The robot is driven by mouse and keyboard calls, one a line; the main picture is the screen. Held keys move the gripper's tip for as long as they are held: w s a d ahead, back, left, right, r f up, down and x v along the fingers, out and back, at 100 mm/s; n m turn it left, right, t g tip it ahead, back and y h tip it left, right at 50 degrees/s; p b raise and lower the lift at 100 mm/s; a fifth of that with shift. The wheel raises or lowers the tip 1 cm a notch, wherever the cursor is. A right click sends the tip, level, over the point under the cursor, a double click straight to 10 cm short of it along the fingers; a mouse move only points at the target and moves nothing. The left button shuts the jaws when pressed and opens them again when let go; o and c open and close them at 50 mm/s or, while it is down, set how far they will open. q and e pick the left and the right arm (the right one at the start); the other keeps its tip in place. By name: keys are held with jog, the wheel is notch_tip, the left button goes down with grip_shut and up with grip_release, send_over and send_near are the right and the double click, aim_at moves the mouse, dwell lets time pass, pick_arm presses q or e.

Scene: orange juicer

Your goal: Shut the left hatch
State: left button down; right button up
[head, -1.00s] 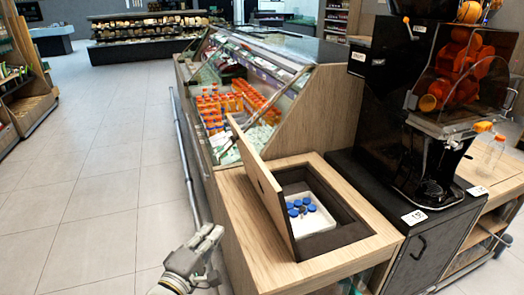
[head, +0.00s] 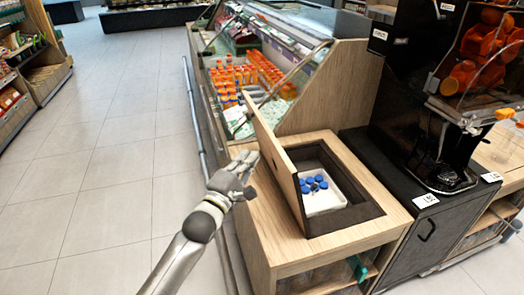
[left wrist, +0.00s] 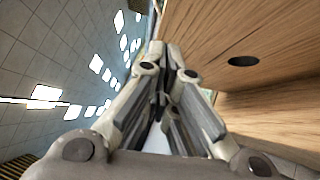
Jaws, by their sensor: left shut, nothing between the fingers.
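The left hatch (head: 277,163) is a wooden lid with a dark edge. It stands open, tilted up on the left side of a dark-lined opening in the wooden counter (head: 258,231). In the left wrist view its wooden face (left wrist: 255,35) with a dark round hole fills the right side. My left gripper (head: 250,165) is shut and empty, just left of the hatch's outer face; whether it touches the hatch I cannot tell. Its closed fingers show in the left wrist view (left wrist: 162,65). My right gripper is not in view.
A white tray (head: 326,203) with several blue-capped items sits inside the opening. A black juicer (head: 440,130) with oranges stands to the right. A glass display case (head: 265,65) with orange bottles is behind. The tiled floor at left is clear.

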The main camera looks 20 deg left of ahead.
aim_at(271, 139)
pick_arm(q)
jog(key=shift+w+d+r+p, duration=0.25)
jog(key=shift+w+d, duration=0.4)
jog(key=shift+d, duration=0.2)
jog(key=shift+w+d+r+p, duration=0.15)
jog(key=shift+w+d+r, duration=0.1)
jog(key=shift+w+d, duration=0.5)
jog(key=shift+s, duration=0.1)
jog(key=shift+r, duration=0.1)
